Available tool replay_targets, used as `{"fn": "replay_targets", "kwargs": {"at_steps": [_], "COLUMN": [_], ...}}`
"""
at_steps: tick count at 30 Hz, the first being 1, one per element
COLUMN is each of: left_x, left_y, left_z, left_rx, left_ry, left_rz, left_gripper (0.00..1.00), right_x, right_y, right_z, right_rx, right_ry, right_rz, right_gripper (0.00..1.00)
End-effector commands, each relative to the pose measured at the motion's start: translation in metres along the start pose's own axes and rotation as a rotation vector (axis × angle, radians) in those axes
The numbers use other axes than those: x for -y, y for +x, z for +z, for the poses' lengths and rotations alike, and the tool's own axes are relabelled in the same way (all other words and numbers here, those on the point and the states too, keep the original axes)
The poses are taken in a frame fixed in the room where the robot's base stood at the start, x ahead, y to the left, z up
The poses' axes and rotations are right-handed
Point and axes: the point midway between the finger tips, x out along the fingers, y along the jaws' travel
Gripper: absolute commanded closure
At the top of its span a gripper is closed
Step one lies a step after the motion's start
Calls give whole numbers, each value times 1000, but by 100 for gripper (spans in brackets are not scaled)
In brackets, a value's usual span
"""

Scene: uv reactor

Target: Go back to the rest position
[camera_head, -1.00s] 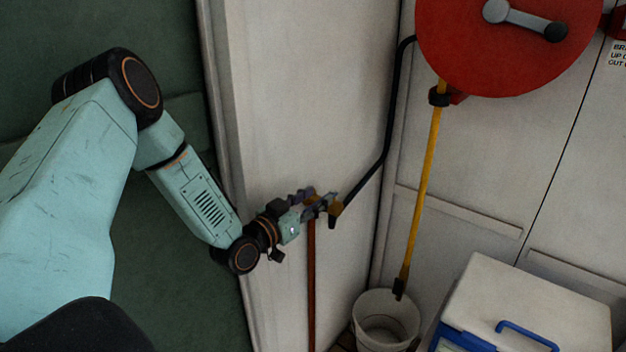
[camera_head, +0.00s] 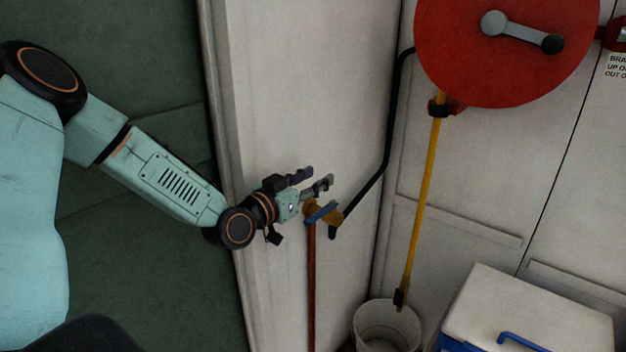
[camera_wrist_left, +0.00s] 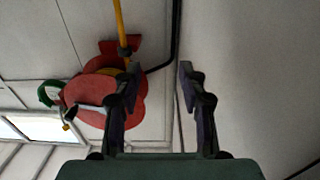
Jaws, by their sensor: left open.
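My left gripper (camera_head: 318,180) is open and empty in the head view, in front of the white wall panel. It is just above a brass-coloured valve (camera_head: 322,212) with a blue lever, and the fingers are apart from the lever. The valve joins a black pipe and a reddish-brown pipe (camera_head: 311,290). In the left wrist view the two fingers (camera_wrist_left: 158,75) stand apart with nothing between them. My right gripper is in neither view.
A red hose reel (camera_head: 450,60) with a yellow hose (camera_head: 422,200) hangs on the wall at the right. The hose ends in a white bucket (camera_head: 372,310). A white box with a blue handle (camera_head: 550,300) stands at the lower right. A green surface (camera_head: 130,250) lies at the left.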

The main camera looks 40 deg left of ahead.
Motion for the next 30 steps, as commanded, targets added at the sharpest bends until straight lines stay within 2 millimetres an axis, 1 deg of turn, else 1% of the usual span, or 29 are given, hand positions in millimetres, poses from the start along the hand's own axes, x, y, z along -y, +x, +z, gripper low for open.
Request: {"fn": "replay_targets", "kwargs": {"at_steps": [9,11,13,14,17,18,20,21,23,24,26,27,29,30], "left_x": [-1,-6,-16,-22,-47,-57,-73,-84,-101,-111,-126,-135,-148,-155], "left_y": [0,-1,-3,-5,-15,-22,-34,-44,-63,-78,-104,-122,-151,-172], "left_z": [2,8,23,32,70,87,114,132,161,180,207,224,247,260], "left_rx": [6,27,76,107,236,294,387,452,557,630,740,811,919,990], "left_ry": [-1,-5,-16,-23,-54,-67,-87,-99,-118,-129,-142,-150,-159,-162], "left_rz": [2,8,22,29,54,62,73,78,84,85,83,79,69,60], "left_gripper": [58,58,58,58,58,58,58,58,58,58,58,58,58,58], "right_x": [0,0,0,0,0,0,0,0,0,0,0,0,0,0], "right_y": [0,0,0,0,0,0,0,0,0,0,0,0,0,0], "right_z": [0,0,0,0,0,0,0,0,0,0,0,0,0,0], "right_rx": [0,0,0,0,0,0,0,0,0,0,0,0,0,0], "right_ry": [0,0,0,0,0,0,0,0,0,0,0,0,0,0], "right_rz": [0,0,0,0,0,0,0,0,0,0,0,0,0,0], "right_gripper": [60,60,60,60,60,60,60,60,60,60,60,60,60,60]}}
